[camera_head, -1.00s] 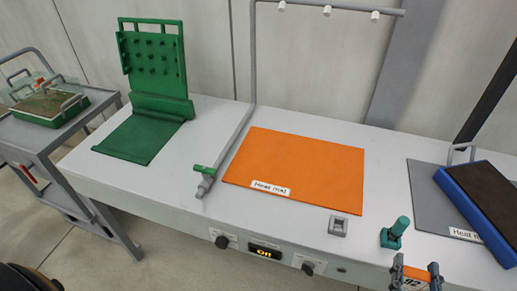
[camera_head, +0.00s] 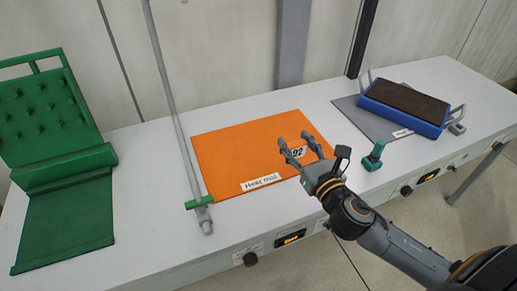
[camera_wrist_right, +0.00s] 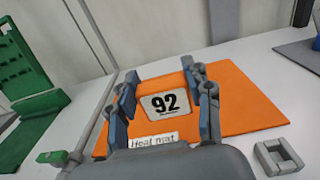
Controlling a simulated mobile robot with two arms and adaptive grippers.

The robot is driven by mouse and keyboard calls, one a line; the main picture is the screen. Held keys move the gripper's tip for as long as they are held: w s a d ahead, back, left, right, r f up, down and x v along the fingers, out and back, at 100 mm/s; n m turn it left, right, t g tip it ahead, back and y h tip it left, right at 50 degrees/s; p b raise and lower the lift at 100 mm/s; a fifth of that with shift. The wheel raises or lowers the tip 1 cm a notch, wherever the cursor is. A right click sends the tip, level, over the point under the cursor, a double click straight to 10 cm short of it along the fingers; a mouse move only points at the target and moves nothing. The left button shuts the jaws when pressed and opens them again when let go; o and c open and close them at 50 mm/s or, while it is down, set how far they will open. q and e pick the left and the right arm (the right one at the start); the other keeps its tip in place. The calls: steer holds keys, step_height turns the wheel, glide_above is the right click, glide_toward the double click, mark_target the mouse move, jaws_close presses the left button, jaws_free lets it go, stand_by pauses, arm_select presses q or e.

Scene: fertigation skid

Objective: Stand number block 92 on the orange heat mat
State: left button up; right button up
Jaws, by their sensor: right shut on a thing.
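The orange heat mat (camera_head: 235,155) lies flat on the bench with a "Heat mat" label at its front edge. It also fills the middle of the right wrist view (camera_wrist_right: 245,105). My right gripper (camera_head: 301,147) is over the mat's right part, shut on number block 92 (camera_head: 297,152). In the right wrist view the block's white plate with black "92" (camera_wrist_right: 163,104) faces the camera, upright, between the two fingers. My left gripper is not in view.
A green stand (camera_head: 55,130) is at the left, beside a grey pole (camera_head: 165,80) with a green clamp. A blue tray (camera_head: 402,106) sits on a grey mat at the back right.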

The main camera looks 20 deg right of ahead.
steer(key=shift+w+d+r, duration=0.1)
steer(key=shift+w, duration=0.4)
steer(key=w+a+f+b, duration=0.2)
steer(key=w+a+f, duration=0.6)
steer(key=a+f, duration=0.1)
steer(key=shift+w, duration=0.4)
steer(key=shift+w+a+f, duration=0.15)
steer(key=shift+a+f, duration=0.1)
steer(key=shift+f, duration=0.1)
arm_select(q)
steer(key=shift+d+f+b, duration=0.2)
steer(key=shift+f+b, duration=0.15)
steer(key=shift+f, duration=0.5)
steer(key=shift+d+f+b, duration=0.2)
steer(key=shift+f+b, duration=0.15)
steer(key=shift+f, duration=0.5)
arm_select(e)
steer(key=shift+f, duration=1.55)
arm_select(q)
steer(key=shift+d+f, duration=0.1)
arm_select(e)
steer(key=shift+f, duration=0.1)
steer(key=o, duration=1)
steer(key=shift+o, duration=0.2)
